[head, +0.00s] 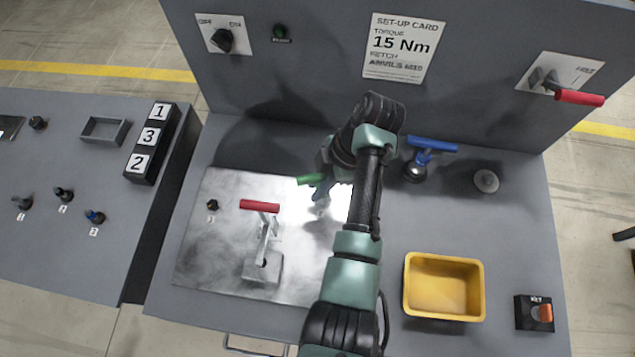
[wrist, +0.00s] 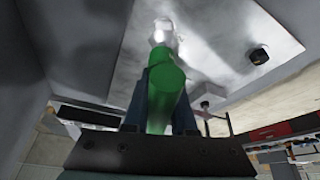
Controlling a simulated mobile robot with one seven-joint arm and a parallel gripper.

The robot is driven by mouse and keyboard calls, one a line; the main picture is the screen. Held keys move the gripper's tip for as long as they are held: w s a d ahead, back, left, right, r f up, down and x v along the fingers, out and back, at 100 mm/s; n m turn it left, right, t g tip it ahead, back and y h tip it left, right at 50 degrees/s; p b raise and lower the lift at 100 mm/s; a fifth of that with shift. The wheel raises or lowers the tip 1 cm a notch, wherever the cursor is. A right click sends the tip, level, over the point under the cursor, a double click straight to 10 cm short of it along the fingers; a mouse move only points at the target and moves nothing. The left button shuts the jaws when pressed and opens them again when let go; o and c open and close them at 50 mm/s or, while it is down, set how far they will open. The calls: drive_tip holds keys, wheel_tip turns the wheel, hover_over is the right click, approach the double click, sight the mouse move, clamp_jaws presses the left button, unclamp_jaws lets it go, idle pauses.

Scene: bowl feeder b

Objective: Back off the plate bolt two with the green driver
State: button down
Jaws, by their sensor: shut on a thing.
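The green driver shows in the head view (head: 309,179), its handle sticking out left of my gripper (head: 325,183). In the wrist view the green driver (wrist: 166,88) lies between the two dark jaws, which are shut on it. Its far end runs into glare over the metal plate (head: 205,262), so I cannot tell whether it touches a bolt. A dark bolt (head: 212,204) stands at the plate's left, with a small label by it; a dark bolt head (wrist: 258,55) also shows in the wrist view. Bolt two is not distinguishable, as my arm and the glare cover the plate's right part.
A red-handled clamp (head: 260,206) stands on the plate, left of my arm. A blue-handled tool (head: 431,145) and a round disc (head: 486,181) are at right. A yellow bin (head: 408,300) and a key box (head: 533,313) sit at front right. A backboard (head: 320,70) rises behind.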

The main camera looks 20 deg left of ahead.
drive_tip(key=shift+n, duration=0.7)
drive_tip(key=shift+b, duration=0.3)
drive_tip(key=shift+s+d+n+g+h+b, duration=0.15)
drive_tip(key=shift+n+g+h+b, duration=0.4)
drive_tip(key=shift+n, duration=0.65)
drive_tip(key=shift+f, duration=0.1)
drive_tip(key=shift+n+b, duration=0.4)
drive_tip(key=shift+d+n+g+h, duration=0.1)
drive_tip(key=shift+n+g+h, duration=0.2)
drive_tip(key=shift+n, duration=0.5)
drive_tip(key=shift+d+n+h+p, duration=0.1)
drive_tip(key=shift+n+h+p, duration=0.35)
drive_tip(key=shift+n, duration=0.65)
